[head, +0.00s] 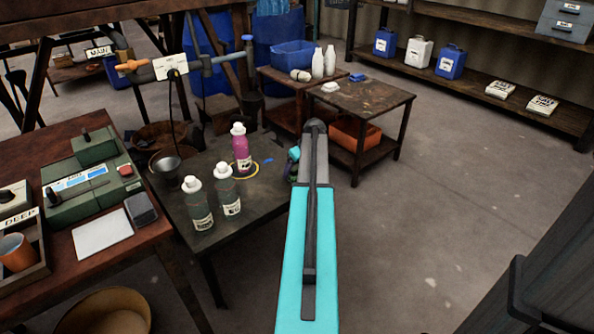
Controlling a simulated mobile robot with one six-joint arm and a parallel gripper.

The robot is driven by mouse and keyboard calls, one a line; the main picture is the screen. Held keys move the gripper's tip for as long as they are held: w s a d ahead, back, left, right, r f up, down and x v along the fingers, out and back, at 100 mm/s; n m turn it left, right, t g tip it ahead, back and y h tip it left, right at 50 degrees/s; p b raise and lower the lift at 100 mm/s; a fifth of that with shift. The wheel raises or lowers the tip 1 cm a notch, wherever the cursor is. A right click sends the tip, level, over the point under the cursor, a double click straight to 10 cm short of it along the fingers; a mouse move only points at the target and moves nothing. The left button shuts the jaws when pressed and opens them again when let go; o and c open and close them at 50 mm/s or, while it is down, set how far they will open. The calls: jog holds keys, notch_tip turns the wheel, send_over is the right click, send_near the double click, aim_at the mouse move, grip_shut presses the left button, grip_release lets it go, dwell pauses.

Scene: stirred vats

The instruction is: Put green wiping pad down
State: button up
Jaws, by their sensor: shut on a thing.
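My arm, with a cyan link and a dark grey link, reaches forward from the bottom middle in the head view. A small cyan and dark part of my wrist shows just left of the far end of the arm, beside the dark table (262,196). My gripper's fingers are hidden behind the arm. I cannot make out a green wiping pad; it may be hidden too.
A brown side table (384,97) beyond my arm holds a blue item (357,77) and a white item (330,87); an orange bin (354,134) is below. A wooden bench (140,240) with a green device (75,198) is at left.

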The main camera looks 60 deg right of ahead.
jog(key=shift+f, duration=0.1)
jog(key=o, duration=0.9)
jog(key=p+v, duration=0.2)
jog(key=v, duration=1)
jog(key=shift+s, duration=0.1)
dwell(0.5)
